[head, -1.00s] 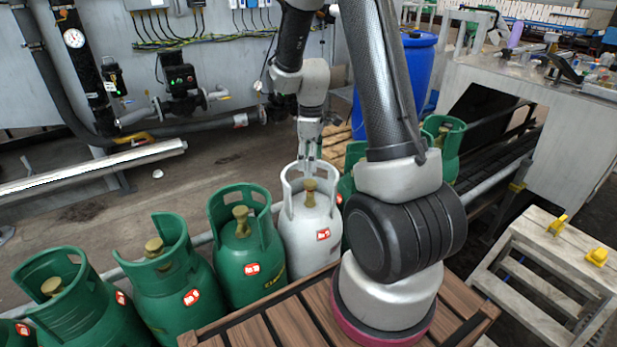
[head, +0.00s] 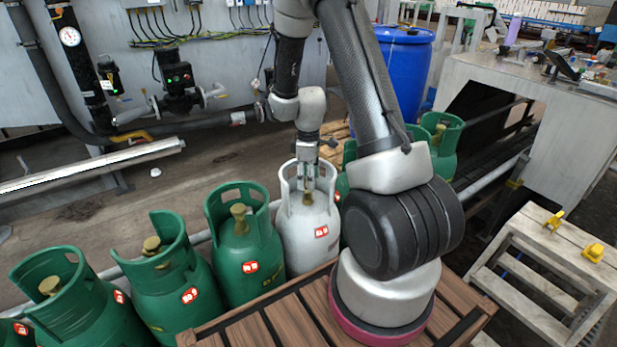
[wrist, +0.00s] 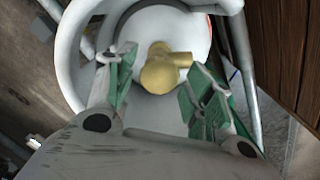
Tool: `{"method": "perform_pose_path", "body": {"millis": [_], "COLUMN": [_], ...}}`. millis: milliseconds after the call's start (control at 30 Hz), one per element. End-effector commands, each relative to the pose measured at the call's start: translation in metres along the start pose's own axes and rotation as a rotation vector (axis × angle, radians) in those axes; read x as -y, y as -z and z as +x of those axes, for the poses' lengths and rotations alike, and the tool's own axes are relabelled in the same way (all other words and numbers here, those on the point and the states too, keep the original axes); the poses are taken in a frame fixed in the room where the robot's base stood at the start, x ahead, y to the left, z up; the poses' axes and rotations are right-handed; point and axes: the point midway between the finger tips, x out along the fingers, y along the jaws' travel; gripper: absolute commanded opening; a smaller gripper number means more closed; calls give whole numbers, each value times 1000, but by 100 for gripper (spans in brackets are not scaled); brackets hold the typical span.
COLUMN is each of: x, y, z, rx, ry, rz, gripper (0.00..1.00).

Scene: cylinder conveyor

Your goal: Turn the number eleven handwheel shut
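A white gas cylinder (head: 307,238) with a red label stands in the row, its number too small to read for certain. Its brass valve (head: 308,199) sits inside the open collar (head: 288,180). In the wrist view the brass valve (wrist: 160,72) lies between the tips of my gripper (wrist: 165,78), with a gap showing on both sides. My gripper (head: 314,184) is open and points down into the collar, close to the valve. The green finger pads do not appear to touch it. The far side of the valve is hidden.
Green cylinders, including the nearest one (head: 247,262), stand on both sides of the white one. A slatted wooden platform (head: 265,327) lies in front. A blue drum (head: 403,65) stands behind, and a wooden step stand (head: 520,262) is at right.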

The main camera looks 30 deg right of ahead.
Motion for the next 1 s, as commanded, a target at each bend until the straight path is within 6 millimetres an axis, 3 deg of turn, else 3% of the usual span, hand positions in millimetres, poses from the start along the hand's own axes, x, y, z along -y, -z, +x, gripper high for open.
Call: {"method": "perform_pose_path", "body": {"millis": [33, 167, 567, 1000], "x": [0, 0, 0, 0], "y": [0, 0, 0, 0], "z": [0, 0, 0, 0], "rx": [0, 0, 0, 0], "ry": [0, 0, 0, 0], "rz": [0, 0, 53, 392], "gripper": [37, 14, 14, 14]}}
